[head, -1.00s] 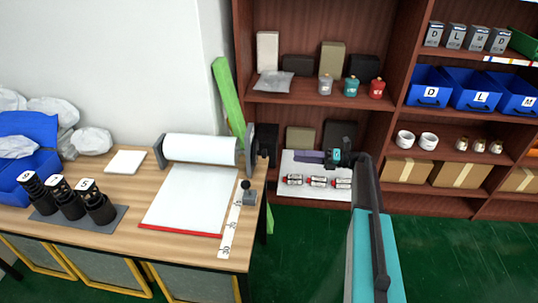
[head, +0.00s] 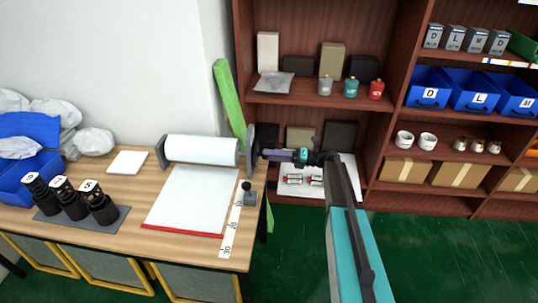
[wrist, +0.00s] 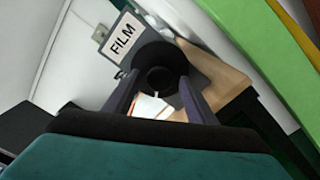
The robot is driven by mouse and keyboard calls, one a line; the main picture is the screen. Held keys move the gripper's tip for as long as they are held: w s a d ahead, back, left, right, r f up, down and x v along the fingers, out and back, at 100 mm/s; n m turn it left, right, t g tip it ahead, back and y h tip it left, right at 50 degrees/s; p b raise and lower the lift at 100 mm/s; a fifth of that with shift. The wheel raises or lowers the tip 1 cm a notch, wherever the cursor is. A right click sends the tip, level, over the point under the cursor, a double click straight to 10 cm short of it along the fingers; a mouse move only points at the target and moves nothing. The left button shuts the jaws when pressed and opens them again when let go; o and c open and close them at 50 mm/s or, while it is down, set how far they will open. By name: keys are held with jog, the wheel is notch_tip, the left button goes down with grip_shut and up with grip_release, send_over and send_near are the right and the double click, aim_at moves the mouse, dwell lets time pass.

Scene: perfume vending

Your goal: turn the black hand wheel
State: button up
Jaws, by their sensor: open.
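The black hand wheel (wrist: 160,68) shows in the wrist view in front of a grey end plate that bears a FILM label (wrist: 123,38). In the head view the wheel is at the right end of the white film roll (head: 202,149), largely covered by my gripper (head: 264,153). My gripper also shows in the wrist view (wrist: 160,84), with its two purple fingers apart, one on each side of the wheel. I cannot tell whether the fingers touch it.
The wooden table (head: 125,223) holds a white sheet (head: 192,195), a ruler strip (head: 232,222) and several black bottles (head: 70,198). A green bar (head: 228,98) leans behind the roll. A shelf unit (head: 395,145) stands to the right of the wheel.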

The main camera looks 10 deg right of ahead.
jog(key=shift+w+a, duration=0.15)
jog(key=shift+a, duration=0.2)
jog(key=c, duration=0.9)
jog(key=shift+a, duration=0.1)
jog(key=shift+c, duration=0.7)
